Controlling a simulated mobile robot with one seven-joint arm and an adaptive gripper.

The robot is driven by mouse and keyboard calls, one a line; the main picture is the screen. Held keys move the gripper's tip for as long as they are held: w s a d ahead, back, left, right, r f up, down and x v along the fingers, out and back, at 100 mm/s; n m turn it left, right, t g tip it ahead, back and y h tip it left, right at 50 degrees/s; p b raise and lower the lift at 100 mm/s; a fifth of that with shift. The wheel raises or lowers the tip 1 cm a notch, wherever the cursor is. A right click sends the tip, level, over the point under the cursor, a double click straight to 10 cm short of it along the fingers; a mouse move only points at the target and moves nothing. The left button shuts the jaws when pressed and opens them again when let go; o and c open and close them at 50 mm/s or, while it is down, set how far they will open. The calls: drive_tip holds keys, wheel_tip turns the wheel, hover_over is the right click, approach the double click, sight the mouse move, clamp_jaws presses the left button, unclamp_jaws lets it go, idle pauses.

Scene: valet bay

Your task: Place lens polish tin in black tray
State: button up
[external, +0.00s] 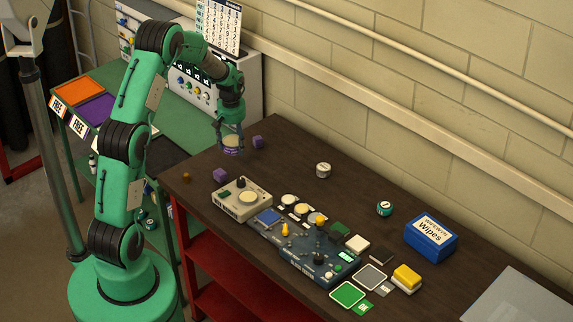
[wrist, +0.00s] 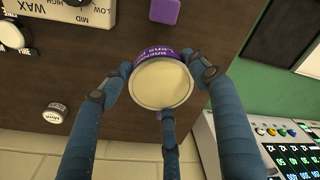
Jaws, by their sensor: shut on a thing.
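The lens polish tin (external: 231,150) is a round tin with a cream lid and a purple label band. In the wrist view the tin (wrist: 162,84) sits between the three blue fingers, and part of the label lettering shows. My gripper (external: 231,138) is shut on it, at the left end of the dark brown table; I cannot tell how high it is. A flat black area (wrist: 285,28), which looks like the black tray, shows at the top right of the wrist view on a green surface. In the external view I cannot make it out.
Purple cubes (external: 258,141) (external: 220,174) lie near the tin. A grey device (external: 242,199) and several small parts fill the middle of the table. The green bench (external: 190,112) holds orange (external: 78,88) and purple (external: 97,109) panels and a control box (external: 245,95).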

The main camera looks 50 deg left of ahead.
drive_tip(key=s+a+n+g+b, duration=0.1)
drive_tip(key=s+a+n+b, duration=0.3)
drive_tip(key=s+a, duration=0.8)
drive_tip(key=s+a+n+b, duration=0.3)
drive_tip(key=s+a+n, duration=0.45)
drive_tip(key=a, duration=0.65)
drive_tip(key=f, duration=0.4)
drive_tip(key=f+m, duration=0.1)
drive_tip(key=f, duration=0.4)
drive_tip(key=s+f+m, duration=0.1)
drive_tip(key=f, duration=0.4)
drive_tip(key=shift+s+d+f+p, duration=0.1)
drive_tip(key=shift+d+f+p, duration=0.05)
drive_tip(key=shift+d+p, duration=0.2)
drive_tip(key=shift+a, duration=0.1)
drive_tip(key=b, duration=0.2)
hover_over(161, 158)
drive_tip(key=shift+d+f, duration=0.2)
drive_tip(key=shift+f, duration=0.5)
drive_tip(key=shift+f+b, duration=0.45)
drive_tip(key=shift+f, duration=1.3)
drive_tip(key=shift+f, duration=0.1)
